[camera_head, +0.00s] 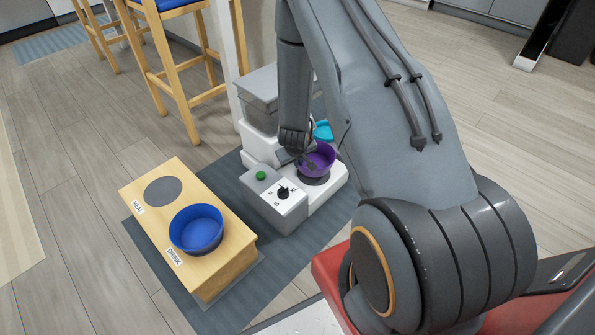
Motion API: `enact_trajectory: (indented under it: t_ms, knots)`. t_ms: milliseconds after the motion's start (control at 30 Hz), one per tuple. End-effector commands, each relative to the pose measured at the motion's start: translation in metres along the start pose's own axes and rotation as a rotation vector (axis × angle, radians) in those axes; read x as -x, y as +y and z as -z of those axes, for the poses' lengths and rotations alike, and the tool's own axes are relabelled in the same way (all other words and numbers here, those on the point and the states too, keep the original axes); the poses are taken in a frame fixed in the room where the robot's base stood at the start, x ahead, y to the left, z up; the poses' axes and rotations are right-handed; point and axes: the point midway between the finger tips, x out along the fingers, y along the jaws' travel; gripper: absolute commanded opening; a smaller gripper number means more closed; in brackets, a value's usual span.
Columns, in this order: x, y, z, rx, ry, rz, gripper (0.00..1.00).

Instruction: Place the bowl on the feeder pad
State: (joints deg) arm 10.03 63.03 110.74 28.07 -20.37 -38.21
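The purple bowl (321,158) is at the white feeder (327,196), over its round dark pad (315,181). The bowl looks roughly upright, and the pad's front edge shows below it. I cannot tell whether the bowl rests on the pad or is slightly above it. My gripper (297,158) is at the bowl's left rim, with a dark finger part seen inside the bowl and another part outside to the left. Whether the fingers are closed on the rim is too small to see.
The feeder has a green button (261,175) and a dial (283,193). A wooden stand (150,219) at left holds a blue bowl (196,230) on its DRINK side; its MEAL spot (162,191) is bare. A cyan scoop-like item (323,130) lies behind. A stool (173,75) stands further back.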

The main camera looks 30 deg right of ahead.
Motion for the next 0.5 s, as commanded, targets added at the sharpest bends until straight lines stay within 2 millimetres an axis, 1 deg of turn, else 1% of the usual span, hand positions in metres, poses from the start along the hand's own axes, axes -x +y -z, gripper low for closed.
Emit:
enact_trajectory:
  t_ms: [267, 333, 500]
  knots:
    - [-0.032, -0.008, -0.013, 0.000, 0.000, 0.000, 0.00]
    - [-0.034, -0.009, -0.013, 0.000, 0.001, -0.001, 0.00]
    - [-0.033, -0.008, -0.013, -0.001, 0.001, 0.000, 0.00]
